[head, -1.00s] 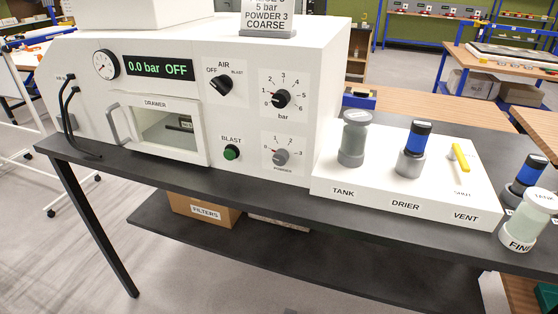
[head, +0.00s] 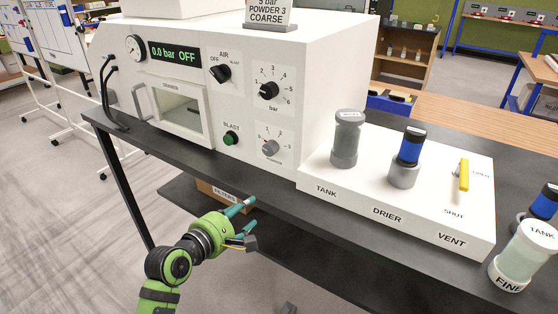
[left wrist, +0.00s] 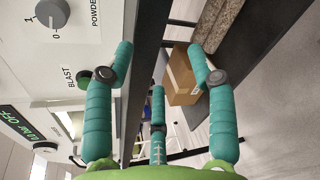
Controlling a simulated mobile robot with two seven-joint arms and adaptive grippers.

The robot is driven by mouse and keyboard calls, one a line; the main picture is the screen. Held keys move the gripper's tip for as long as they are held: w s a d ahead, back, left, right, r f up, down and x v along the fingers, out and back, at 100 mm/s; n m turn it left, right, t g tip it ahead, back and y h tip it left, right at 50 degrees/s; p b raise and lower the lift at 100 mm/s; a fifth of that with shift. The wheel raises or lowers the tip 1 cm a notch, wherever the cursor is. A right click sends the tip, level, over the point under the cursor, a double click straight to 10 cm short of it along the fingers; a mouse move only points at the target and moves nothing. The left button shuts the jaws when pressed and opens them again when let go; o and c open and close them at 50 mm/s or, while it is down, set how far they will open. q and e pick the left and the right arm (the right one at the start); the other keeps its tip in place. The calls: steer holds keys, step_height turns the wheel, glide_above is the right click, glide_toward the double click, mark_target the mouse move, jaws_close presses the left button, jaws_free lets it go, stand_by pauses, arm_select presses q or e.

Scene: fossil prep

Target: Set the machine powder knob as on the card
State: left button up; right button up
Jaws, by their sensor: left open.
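The grey powder knob (head: 270,148) is low on the front of the white machine (head: 330,60), below the bar knob. It also shows at the top left of the left wrist view (left wrist: 52,13), its mark seeming to point near 0. The card (head: 268,14) on top of the machine reads 5 bar, POWDER 3, COARSE. My left gripper (head: 250,222) is open and empty, in front of the bench edge, below and left of the knob and apart from it. Its teal fingers are spread in the left wrist view (left wrist: 160,58). My right gripper is not in view.
The black bar knob (head: 268,90), AIR knob (head: 220,73) and green BLAST button (head: 231,138) are near the powder knob. A white block (head: 335,205) with tank, drier and yellow vent lever stands to the right. The dark bench edge (head: 330,228) lies near my gripper.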

arm_select(q)
step_height(320, 180, up, 5)
steer(key=d, duration=0.1)
steer(key=n+t+h, duration=0.2)
steer(key=n, duration=0.3)
glide_toward(267, 151)
steer(key=x, duration=0.3)
steer(key=shift+w+d+r, duration=0.1)
steer(key=shift+w+d, duration=0.05)
steer(key=shift+w, duration=0.05)
steer(key=shift+p+x, duration=0.35)
steer(key=shift+x, duration=2.75)
steer(key=shift+s+d, duration=0.1)
jaws_close()
